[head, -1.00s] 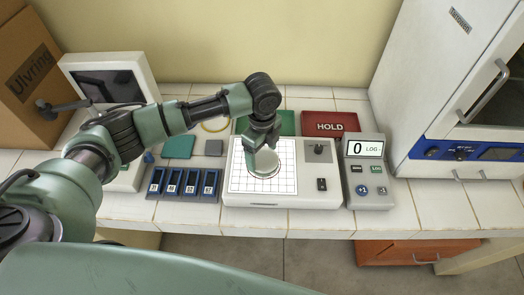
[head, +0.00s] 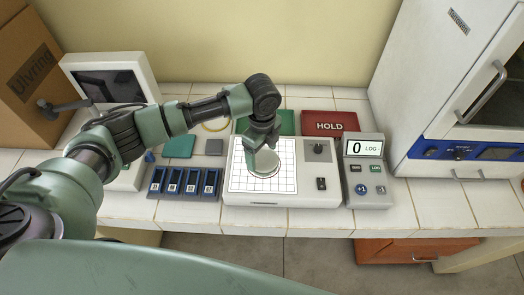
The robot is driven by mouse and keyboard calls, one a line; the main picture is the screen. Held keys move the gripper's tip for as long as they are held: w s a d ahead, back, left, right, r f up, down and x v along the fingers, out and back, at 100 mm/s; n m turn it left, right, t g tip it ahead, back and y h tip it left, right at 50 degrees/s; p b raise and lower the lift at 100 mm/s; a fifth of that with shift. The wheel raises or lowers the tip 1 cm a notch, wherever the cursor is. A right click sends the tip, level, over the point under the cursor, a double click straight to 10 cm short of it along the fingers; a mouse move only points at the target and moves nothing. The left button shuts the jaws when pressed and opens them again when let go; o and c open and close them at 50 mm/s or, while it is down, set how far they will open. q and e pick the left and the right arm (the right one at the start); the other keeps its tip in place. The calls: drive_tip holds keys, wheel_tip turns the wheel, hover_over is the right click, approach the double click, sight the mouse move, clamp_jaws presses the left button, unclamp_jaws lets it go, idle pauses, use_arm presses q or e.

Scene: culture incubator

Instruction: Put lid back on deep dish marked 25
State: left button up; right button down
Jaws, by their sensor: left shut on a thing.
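My left gripper (head: 264,146) points down over the white gridded plate of a bench device (head: 240,183). It is shut on a pale round piece that looks like the lid or dish (head: 270,168), at the middle of the grid. The gripper hides part of it, and I cannot tell lid from dish or read a 25 on it. My right gripper is not in view.
A counter box reading 0 (head: 364,149) stands right of the device. A red HOLD mat (head: 330,124) and a green mat (head: 284,121) lie behind. A blue slotted rack (head: 184,183) is to the left. An incubator (head: 430,90) stands at right.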

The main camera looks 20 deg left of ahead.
use_arm(q)
drive_tip(key=o, duration=1.5)
drive_tip(key=shift+r, duration=0.1)
wheel_tip(320, 180, up, 5)
drive_tip(key=p, duration=0.5)
drive_tip(key=shift+f, duration=0.2)
drive_tip(key=shift+r+p, duration=0.45)
drive_tip(key=shift+r, duration=0.65)
clamp_jaws()
